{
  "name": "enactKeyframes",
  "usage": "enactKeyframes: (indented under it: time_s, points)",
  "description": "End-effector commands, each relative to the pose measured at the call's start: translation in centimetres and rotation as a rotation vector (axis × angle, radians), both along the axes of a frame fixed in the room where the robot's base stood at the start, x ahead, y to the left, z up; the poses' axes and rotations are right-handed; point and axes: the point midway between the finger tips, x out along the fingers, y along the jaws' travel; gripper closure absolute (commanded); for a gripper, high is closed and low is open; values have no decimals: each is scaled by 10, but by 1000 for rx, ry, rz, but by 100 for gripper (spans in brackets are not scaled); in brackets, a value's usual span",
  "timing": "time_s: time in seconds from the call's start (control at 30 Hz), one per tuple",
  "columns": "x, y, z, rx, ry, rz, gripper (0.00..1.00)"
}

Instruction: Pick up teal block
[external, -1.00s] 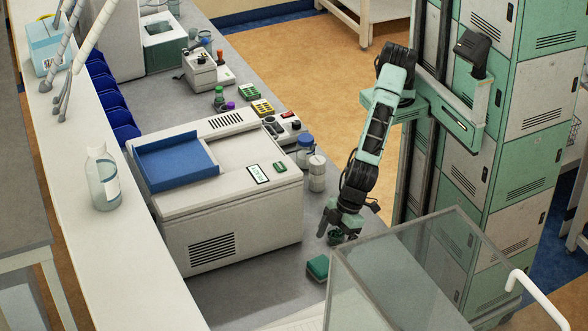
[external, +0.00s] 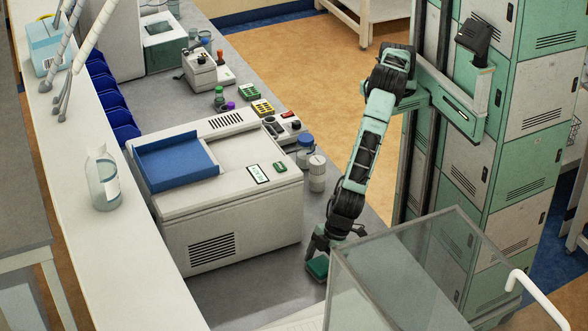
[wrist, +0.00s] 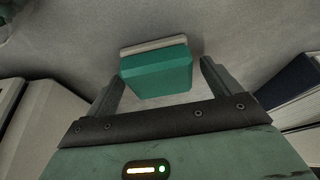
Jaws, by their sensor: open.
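The teal block (external: 317,267) lies on the grey bench in front of the white machine. In the wrist view the teal block (wrist: 156,75) shows a teal face with a pale grey strip along its far edge. My gripper (external: 317,252) is low over the block in the external view. In the wrist view my open gripper (wrist: 162,78) has one finger to each side of the block, with a gap on both sides. I cannot tell whether the fingertips are down at the block's height.
The white machine (external: 230,225) with a blue tray (external: 175,165) stands left of the block. A clear-walled box (external: 400,275) stands close on the right. White-bodied jars (external: 317,172) stand behind my arm. Grey bench is bare around the block.

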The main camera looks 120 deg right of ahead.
Motion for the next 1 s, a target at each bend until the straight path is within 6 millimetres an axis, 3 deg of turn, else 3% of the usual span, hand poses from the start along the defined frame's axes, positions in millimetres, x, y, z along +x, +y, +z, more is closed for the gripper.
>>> enactKeyframes:
  time_s: [0.07, 0.23, 0.63, 1.0]
  points:
    - [0, 0, 0, 0, 0, 0, 14]
    - [0, 0, 0, 0, 0, 0, 60]
    - [0, 1, 9, 2, -2, 1, 60]
    - [0, 1, 77, 3, -3, 0, 60]
